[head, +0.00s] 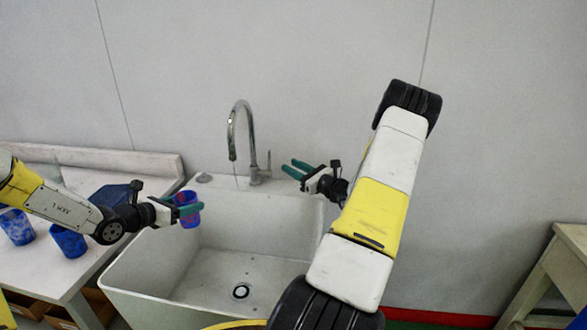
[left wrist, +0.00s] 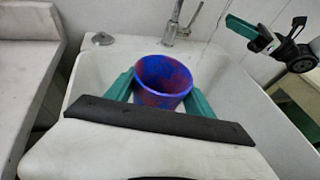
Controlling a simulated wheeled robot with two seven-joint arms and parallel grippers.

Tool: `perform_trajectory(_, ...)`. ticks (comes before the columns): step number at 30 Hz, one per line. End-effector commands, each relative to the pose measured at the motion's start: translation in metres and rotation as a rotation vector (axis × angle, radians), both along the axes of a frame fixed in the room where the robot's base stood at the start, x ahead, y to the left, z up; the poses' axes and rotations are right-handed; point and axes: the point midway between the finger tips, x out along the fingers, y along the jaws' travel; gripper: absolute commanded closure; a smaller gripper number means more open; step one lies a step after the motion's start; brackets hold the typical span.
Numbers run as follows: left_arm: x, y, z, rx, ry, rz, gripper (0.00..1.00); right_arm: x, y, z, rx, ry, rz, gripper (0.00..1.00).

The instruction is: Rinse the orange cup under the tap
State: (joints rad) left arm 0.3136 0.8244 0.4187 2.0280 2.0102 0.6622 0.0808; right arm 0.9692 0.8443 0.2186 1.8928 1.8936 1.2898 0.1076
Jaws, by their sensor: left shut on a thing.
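The held cup (head: 187,208) is blue with red-purple patches, not orange. My left gripper (head: 190,205) is shut on it and holds it over the left part of the sink, left of and below the tap's spout. In the left wrist view the cup (left wrist: 163,80) sits between the two green fingers with its open mouth showing. The chrome tap (head: 243,140) stands at the sink's back edge. A faint thin line hangs under its spout; I cannot tell for sure if it is water. My right gripper (head: 294,169) is open and empty, right of the tap.
The white sink (head: 265,232) has an empty basin with a drain (head: 241,291). On the table (head: 95,258) at the left stand two blue cups, one (head: 68,241) nearer the sink and one (head: 16,228) further left. A wooden stand (head: 545,275) is at the far right.

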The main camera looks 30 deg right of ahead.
Motion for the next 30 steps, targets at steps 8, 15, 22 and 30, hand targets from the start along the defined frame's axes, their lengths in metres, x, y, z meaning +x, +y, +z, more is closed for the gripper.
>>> perform_trajectory(8, -0.001, -0.044, 0.000, -0.001, -0.001, -0.004, 0.77, 0.000, 0.000, 0.000, 0.000, 0.000, 0.000, 0.68)
perform_trajectory(15, 0.000, -0.080, -0.001, 0.000, -0.001, -0.004, 0.77, 0.000, 0.000, 0.000, 0.000, 0.000, 0.000, 0.68)
perform_trajectory(22, 0.000, -0.114, -0.001, 0.000, -0.001, -0.004, 0.77, 0.000, 0.000, 0.000, 0.000, 0.000, 0.000, 0.68)
perform_trajectory(30, 0.000, -0.152, -0.001, 0.000, -0.002, -0.003, 0.77, 0.000, 0.000, 0.000, 0.000, 0.000, 0.000, 0.68)
